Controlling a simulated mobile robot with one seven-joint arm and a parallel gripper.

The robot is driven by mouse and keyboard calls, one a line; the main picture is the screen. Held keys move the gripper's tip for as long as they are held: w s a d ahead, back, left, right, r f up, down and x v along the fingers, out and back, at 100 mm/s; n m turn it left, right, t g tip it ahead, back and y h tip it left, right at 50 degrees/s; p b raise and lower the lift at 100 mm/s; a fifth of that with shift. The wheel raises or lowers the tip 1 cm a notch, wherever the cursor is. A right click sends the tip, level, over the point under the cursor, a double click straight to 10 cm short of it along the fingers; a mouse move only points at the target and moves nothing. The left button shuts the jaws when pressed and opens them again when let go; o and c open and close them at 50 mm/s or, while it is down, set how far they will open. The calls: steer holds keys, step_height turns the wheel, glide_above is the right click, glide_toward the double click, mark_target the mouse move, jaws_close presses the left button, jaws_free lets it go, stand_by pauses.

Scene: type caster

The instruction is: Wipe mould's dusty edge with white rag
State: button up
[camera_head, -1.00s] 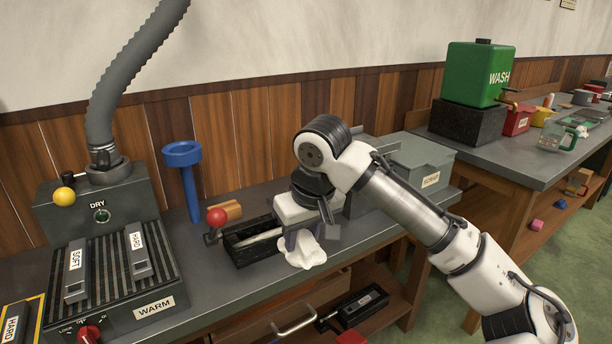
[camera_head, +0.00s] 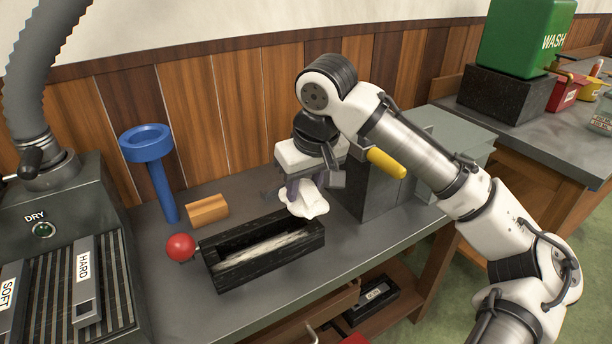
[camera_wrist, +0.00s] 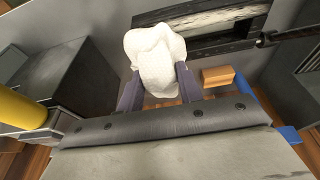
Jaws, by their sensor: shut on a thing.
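The mould is a black open trough (camera_head: 262,262) with a red ball knob (camera_head: 181,247) at its left end, on the grey bench. Its inside shows a whitish, dusty-looking strip. The white rag (camera_head: 304,200) is crumpled and hangs from my gripper (camera_head: 301,184), just above or at the mould's far right end; I cannot tell whether it touches. In the wrist view the rag (camera_wrist: 157,58) is pinched between the two dark fingers, and the mould (camera_wrist: 215,27) lies beyond it. The gripper is shut on the rag.
A wooden block (camera_head: 207,210) and a blue funnel-topped stand (camera_head: 155,170) are behind the mould. A grey machine with a yellow handle (camera_head: 387,163) stands at the right. The DRY unit (camera_head: 42,230) and warm rack with labelled bars (camera_head: 88,280) are at the left. Bench front is clear.

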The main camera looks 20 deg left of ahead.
steer(key=shift+s+f+b, duration=0.1)
steer(key=shift+f+b, duration=0.45)
step_height(320, 180, down, 5)
steer(key=b, duration=0.5)
steer(key=shift+r, duration=0.15)
steer(key=shift+f+b, duration=0.45)
steer(key=shift+f, duration=0.6)
